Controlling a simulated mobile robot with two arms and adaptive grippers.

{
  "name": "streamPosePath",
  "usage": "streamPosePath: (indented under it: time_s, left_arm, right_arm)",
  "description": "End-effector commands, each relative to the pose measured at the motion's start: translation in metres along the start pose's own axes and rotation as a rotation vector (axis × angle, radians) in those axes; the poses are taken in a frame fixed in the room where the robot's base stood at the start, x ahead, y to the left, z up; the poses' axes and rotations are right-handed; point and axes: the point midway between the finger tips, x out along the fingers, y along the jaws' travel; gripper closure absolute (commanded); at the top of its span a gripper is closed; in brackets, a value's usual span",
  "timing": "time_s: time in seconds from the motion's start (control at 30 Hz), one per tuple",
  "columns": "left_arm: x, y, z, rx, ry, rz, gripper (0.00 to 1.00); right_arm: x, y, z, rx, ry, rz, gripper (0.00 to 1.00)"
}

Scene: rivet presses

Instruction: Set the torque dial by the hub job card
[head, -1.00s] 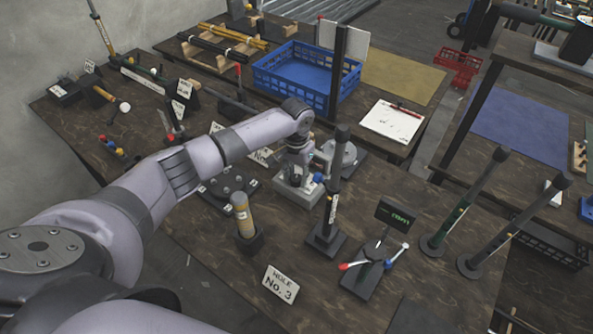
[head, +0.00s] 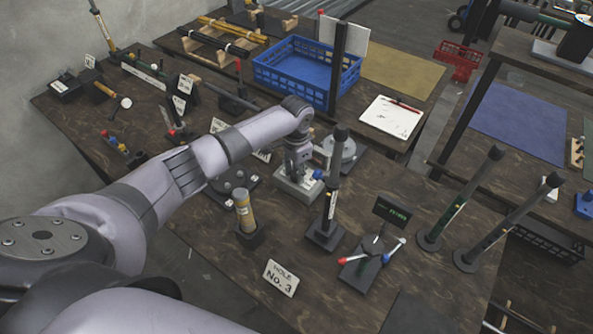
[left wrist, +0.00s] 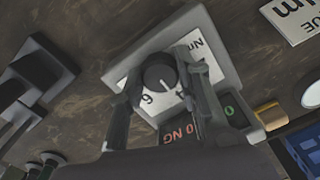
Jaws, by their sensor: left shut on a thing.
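The torque dial is a dark round knob (left wrist: 160,72) on a white numbered plate (left wrist: 187,47) set in a light grey box (left wrist: 215,28); it sits upside down in the left wrist view. My left gripper (left wrist: 163,85) has a finger on each side of the knob and is shut on it. In the head view the box (head: 290,187) stands on the dark wooden table, with my left gripper (head: 299,165) over it, hiding the knob. The pointer's exact number is hard to read. I cannot tell which card is the hub job card. My right gripper is out of view.
A small panel with red "0 NG" and a green digit (left wrist: 180,133) is beside the dial. A black post (head: 330,205), a yellow cylinder (head: 244,212), a "HOLE No. 3" sign (head: 281,278) and a small display stand (head: 392,211) are near. A blue crate (head: 307,75) is behind.

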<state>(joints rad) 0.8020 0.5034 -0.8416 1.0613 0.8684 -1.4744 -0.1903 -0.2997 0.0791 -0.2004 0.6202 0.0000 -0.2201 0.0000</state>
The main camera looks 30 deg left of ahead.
Motion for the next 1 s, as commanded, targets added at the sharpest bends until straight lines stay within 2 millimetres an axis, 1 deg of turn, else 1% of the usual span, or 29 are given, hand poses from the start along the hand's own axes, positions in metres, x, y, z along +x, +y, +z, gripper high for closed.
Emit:
streamPosePath:
  time_s: [0.23,0.27,0.53,0.57,0.87,0.97,1.0]
  left_arm:
    - [-0.001,-0.001,0.0,-0.002,0.002,-0.002,0.97]
    - [-0.001,-0.001,0.0,-0.002,0.002,-0.002,0.68]
    - [-0.001,-0.001,0.0,-0.002,0.001,-0.001,0.5]
    - [0.0,-0.001,0.0,-0.002,0.001,-0.001,0.49]
    - [-0.002,0.0,0.0,-0.002,0.001,-0.001,0.49]
    - [-0.009,-0.001,-0.001,-0.002,0.003,-0.001,0.49]
    - [-0.015,-0.001,-0.001,-0.002,0.004,-0.001,0.49]
  right_arm:
    - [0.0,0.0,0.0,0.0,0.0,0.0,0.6]
    - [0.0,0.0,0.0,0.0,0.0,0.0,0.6]
    - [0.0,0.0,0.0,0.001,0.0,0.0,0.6]
    - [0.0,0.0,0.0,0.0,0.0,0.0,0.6]
    - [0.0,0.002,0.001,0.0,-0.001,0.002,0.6]
    - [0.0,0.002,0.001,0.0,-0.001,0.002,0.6]
    - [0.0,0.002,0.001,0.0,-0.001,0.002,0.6]
